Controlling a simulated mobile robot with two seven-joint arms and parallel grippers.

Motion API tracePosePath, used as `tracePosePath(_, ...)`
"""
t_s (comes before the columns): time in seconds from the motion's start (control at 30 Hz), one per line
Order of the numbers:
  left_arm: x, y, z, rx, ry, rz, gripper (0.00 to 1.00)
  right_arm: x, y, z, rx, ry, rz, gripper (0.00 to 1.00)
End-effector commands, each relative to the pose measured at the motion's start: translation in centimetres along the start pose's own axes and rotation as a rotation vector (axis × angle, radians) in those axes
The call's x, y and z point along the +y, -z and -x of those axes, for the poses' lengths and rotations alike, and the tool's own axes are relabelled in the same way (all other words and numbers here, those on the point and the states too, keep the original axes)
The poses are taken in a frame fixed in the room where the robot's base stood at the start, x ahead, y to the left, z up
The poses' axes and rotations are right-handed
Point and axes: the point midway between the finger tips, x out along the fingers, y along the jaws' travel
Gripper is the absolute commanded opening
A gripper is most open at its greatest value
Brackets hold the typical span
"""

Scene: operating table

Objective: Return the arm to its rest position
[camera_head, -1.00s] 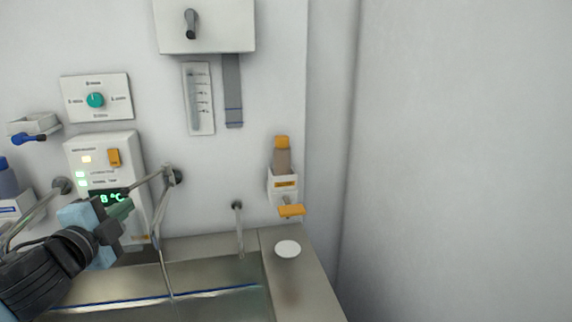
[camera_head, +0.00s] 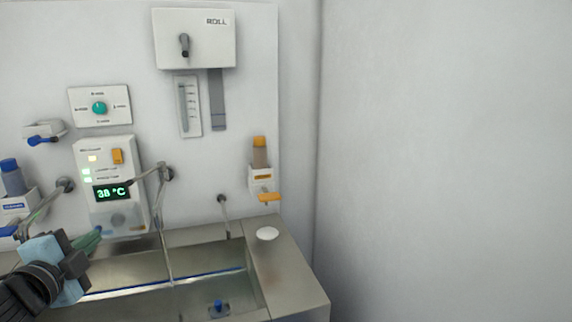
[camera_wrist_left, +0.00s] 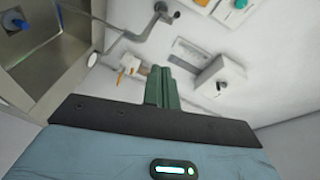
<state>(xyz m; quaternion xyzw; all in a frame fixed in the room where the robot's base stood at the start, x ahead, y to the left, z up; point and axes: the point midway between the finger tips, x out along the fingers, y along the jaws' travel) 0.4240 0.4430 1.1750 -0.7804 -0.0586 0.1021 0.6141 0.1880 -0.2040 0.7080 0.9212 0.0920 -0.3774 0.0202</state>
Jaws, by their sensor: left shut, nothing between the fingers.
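My left gripper (camera_head: 90,240) is at the lower left of the head view, in front of the wall and over the left part of the steel sink (camera_head: 290,270). Its green fingers are shut with nothing between them. In the left wrist view the closed fingers (camera_wrist_left: 162,88) point toward the wall fixtures and touch nothing that I can see. My right gripper is in neither view.
A control box (camera_head: 112,185) reading 38 °C, a dial panel (camera_head: 100,105), a roll dispenser (camera_head: 196,38) and an orange-capped bottle dispenser (camera_head: 261,165) hang on the wall. Curved taps (camera_head: 160,200) rise over the sink. A white disc (camera_head: 267,234) lies on its right ledge. Space at right is clear.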

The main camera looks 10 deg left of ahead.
Motion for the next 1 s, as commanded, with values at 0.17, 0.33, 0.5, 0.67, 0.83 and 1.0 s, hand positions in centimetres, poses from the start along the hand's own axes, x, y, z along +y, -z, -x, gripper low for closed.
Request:
tracePosePath(0.17,7.6,-2.7,1.3,-0.120,-0.151,0.131,0.00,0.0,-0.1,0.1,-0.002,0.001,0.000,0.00)
tracePosePath(0.33,16.0,-4.6,4.3,-0.261,-0.322,0.272,0.00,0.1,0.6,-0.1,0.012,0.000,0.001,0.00)
tracePosePath(0.5,25.5,-4.9,9.9,-0.435,-0.532,0.435,0.00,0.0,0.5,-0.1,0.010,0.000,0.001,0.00)
tracePosePath(0.67,33.0,-3.1,16.5,-0.597,-0.731,0.580,0.00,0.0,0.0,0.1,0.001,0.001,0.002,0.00)
tracePosePath(0.83,37.6,-0.4,22.3,-0.728,-0.892,0.690,0.00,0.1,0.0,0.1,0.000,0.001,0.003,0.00)
tracePosePath(1.0,40.3,2.4,26.9,-0.826,-1.016,0.769,0.00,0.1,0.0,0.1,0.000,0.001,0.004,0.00)
